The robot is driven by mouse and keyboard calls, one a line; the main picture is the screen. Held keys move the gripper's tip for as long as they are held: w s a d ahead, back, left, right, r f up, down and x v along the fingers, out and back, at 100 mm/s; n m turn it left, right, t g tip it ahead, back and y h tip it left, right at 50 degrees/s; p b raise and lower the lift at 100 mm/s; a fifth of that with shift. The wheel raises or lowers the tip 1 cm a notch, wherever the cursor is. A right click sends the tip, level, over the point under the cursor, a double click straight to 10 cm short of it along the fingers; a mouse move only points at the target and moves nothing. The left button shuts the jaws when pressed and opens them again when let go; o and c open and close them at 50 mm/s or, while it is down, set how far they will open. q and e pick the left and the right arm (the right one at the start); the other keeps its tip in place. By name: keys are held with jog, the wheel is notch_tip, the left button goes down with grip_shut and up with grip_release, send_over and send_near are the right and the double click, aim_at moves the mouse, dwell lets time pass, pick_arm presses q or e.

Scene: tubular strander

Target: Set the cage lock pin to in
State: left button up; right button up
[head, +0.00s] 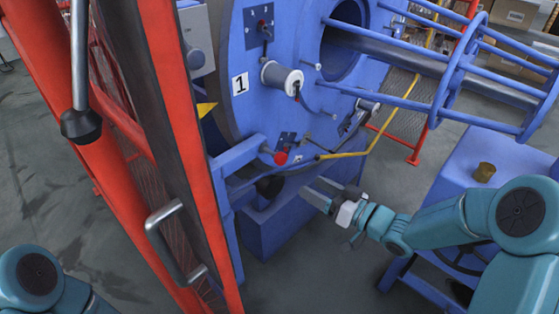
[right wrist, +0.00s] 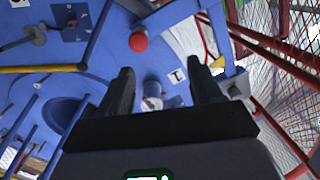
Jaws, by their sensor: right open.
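A red round knob (head: 280,158), which looks like the cage lock pin's handle, sits at the end of a blue bracket low on the blue machine face. In the right wrist view the red knob (right wrist: 138,41) is ahead of the fingers, above the gap between them. Whether the pin is in or out cannot be told. My right gripper (head: 318,192) is open and empty, below and to the right of the knob and apart from it. Its two dark fingers (right wrist: 162,80) stand wide apart in the wrist view. My left gripper is out of view.
A red guard frame (head: 180,130) with a metal handle (head: 170,235) stands left of the knob. A yellow bar (head: 350,153) runs right of it. A black-knobbed lever (head: 80,124) hangs at upper left. The blue tubular cage (head: 455,75) extends right, above my right arm.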

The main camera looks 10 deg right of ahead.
aim_at(284, 160)
jog(key=shift+t+h, duration=0.5)
jog(key=shift+h, duration=0.1)
jog(key=b+x, duration=0.1)
jog(key=x, duration=0.3)
jog(key=w+d+b+x, duration=0.1)
jog(key=x, duration=0.4)
jog(key=d+f+b+x, duration=0.1)
jog(key=x, duration=0.4)
jog(key=shift+w+d, duration=0.15)
jog(key=shift+w, duration=0.35)
jog(key=shift+c, duration=0.4)
grip_shut()
